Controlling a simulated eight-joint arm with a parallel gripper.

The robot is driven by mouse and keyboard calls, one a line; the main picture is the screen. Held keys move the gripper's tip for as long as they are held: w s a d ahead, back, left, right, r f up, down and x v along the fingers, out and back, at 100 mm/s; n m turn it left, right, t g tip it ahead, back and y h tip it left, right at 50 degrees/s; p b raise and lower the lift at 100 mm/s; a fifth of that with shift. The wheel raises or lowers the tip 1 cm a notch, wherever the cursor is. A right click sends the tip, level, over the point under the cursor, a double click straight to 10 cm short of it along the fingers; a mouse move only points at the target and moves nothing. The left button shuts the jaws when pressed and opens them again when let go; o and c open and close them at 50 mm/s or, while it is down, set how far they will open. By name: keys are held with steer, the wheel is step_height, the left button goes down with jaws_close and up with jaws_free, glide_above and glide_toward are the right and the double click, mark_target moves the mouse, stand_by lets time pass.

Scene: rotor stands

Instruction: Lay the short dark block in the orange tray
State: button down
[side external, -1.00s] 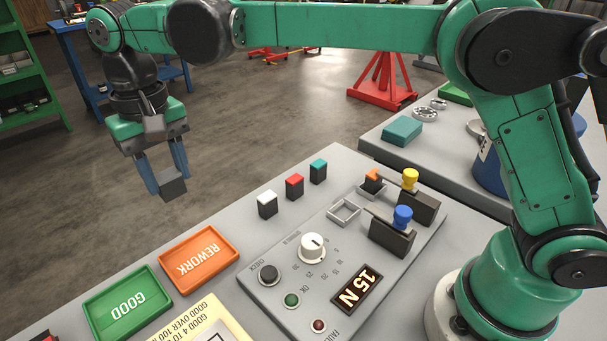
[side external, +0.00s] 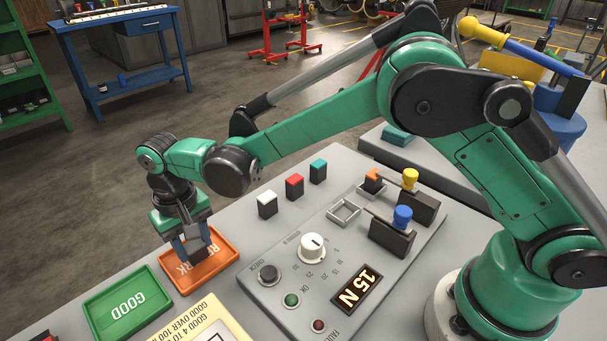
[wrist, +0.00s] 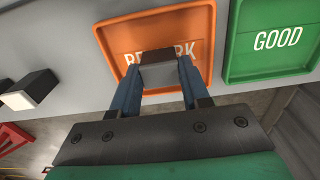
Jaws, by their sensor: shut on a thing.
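My gripper (side external: 194,252) is shut on the short dark block (side external: 198,250) and holds it over the orange tray (side external: 226,243), which is marked REWORK. In the wrist view the block (wrist: 159,71) sits between the blue fingers (wrist: 160,85), in front of the orange tray (wrist: 205,55) and covering part of its lettering. I cannot tell whether the block touches the tray floor.
The green GOOD tray (side external: 127,305) lies beside the orange tray. White (side external: 267,204), red (side external: 295,187) and teal-topped (side external: 318,171) blocks stand behind the control panel. The panel has a white knob (side external: 312,247) and a lit 15 N display (side external: 357,289).

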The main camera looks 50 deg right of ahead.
mark_target(193, 245)
steer(key=shift+f, duration=0.15)
steer(key=shift+c, duration=2.1)
jaws_free()
step_height(193, 245, up, 11)
steer(key=s+d+r+t, duration=0.2)
steer(key=d+r, duration=0.2)
steer(key=d, duration=0.2)
steer(key=s+d+f+t, duration=0.3)
steer(key=s+d+t, duration=0.2)
steer(key=s+d, duration=0.4)
steer(key=d, duration=0.5)
steer(key=shift+s, duration=0.4)
